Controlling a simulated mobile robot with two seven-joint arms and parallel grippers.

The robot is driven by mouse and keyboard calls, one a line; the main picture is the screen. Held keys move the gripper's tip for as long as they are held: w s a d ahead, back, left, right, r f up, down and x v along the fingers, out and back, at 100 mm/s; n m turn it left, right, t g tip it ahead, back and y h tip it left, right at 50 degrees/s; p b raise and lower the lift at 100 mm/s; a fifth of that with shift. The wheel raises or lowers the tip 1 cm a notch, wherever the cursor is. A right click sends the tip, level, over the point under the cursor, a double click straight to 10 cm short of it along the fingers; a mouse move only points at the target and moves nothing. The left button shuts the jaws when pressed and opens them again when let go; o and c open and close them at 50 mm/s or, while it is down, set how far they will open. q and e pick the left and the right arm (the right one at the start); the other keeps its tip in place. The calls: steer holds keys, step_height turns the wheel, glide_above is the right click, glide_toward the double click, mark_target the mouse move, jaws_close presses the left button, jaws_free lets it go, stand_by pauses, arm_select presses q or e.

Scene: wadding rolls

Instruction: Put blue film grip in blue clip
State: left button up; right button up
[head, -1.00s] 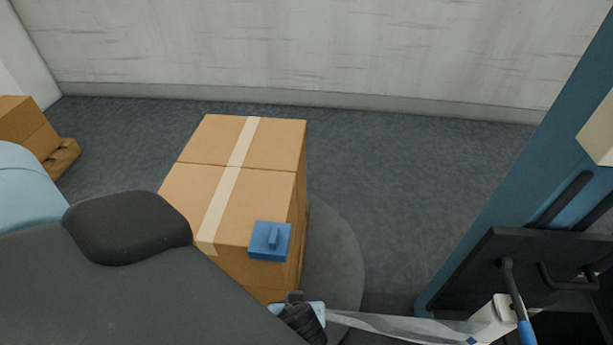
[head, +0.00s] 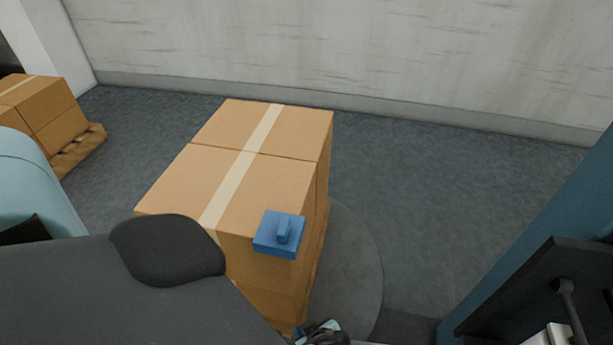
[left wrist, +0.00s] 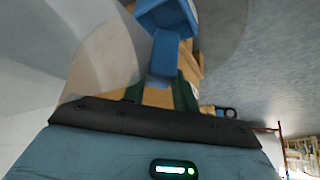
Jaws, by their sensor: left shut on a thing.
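The blue clip (head: 279,236) sits on the near right top corner of a stack of cardboard boxes (head: 165,190). My left gripper (head: 320,331) is at the bottom edge of the head view, below the clip and partly cut off. In the left wrist view, the left gripper (left wrist: 160,92) is shut on the blue film grip (left wrist: 164,55). Another blue part (left wrist: 165,15) shows just beyond it; I cannot tell whether it is the clip or part of the grip. Translucent film (left wrist: 105,65) spreads beside the grip. My right gripper is not in view.
The boxes stand on a round grey plate (head: 352,265). A blue wrapping machine column (head: 545,220) with a dark carriage (head: 520,310) stands at the right. More boxes on a pallet (head: 80,150) are at the far left. The floor behind, up to the wall, is clear.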

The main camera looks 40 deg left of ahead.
arm_select(q)
step_height(320, 180, down, 3)
steer(key=shift+r+b, duration=0.1)
steer(key=shift+b, duration=0.25)
steer(key=shift+f, duration=0.3)
steer(key=shift+f+b, duration=0.75)
steer(key=shift+f, duration=1.05)
steer(key=o, duration=0.6)
steer(key=shift+f, duration=0.1)
steer(key=shift+c, duration=0.2)
steer(key=shift+o, duration=0.7)
